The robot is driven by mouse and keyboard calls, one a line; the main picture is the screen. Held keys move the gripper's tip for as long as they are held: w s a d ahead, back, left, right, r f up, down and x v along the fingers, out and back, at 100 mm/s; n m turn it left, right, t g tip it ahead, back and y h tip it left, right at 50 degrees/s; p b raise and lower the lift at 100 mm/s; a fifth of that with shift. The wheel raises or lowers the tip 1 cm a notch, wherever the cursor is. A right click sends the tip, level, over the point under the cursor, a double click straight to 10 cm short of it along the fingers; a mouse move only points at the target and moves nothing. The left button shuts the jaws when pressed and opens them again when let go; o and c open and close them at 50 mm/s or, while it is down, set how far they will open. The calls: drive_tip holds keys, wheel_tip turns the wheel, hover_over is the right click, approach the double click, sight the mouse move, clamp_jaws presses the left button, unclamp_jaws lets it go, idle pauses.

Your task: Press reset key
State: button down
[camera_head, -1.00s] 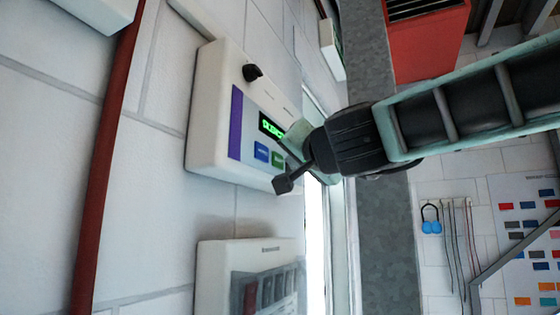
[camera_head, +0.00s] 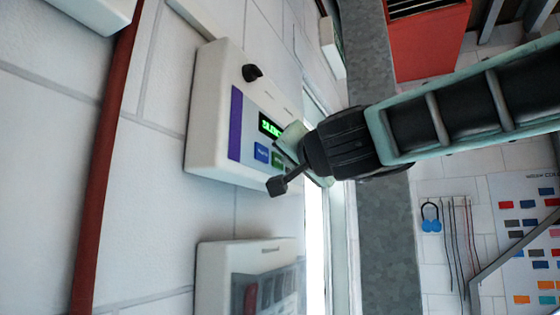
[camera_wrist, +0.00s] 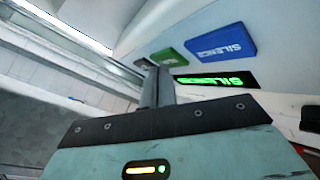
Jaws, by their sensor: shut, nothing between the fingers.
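The white control panel (camera_head: 215,130) is on the wall in the head view, with a purple strip, a black knob (camera_head: 252,73) and a lit green-text display (camera_head: 270,127). Its blue key (camera_head: 262,153) and green key (camera_head: 278,159) sit below the display. In the wrist view the blue key (camera_wrist: 220,40) reads SILENCE, as does the display (camera_wrist: 215,79); the green key (camera_wrist: 182,53) has no readable label. My gripper (camera_head: 289,151) is shut and empty at the panel's right side. Its dark fingers (camera_wrist: 155,84) reach close to the green key; contact cannot be told.
A second wall box (camera_head: 220,270) with a clear cover is below the panel. A red pipe (camera_head: 110,150) runs down the wall at left. A grey post (camera_head: 385,230) stands behind my arm, and a red cabinet (camera_head: 430,45) is at upper right.

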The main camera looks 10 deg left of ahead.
drive_tip(key=shift+a, duration=0.15)
idle(0.4)
drive_tip(key=shift+s+d, duration=0.2)
drive_tip(key=shift+d, duration=0.35)
drive_tip(key=shift+d, duration=0.1)
drive_tip(key=shift+s+d+b, duration=0.35)
drive_tip(key=shift+d, duration=0.55)
drive_tip(key=shift+s+d+b, duration=0.3)
drive_tip(key=shift+d+b, duration=0.05)
drive_tip(key=shift+d, duration=0.6)
drive_tip(key=shift+s+d+b, duration=0.35)
drive_tip(key=shift+d, duration=0.55)
drive_tip(key=shift+f, duration=0.1)
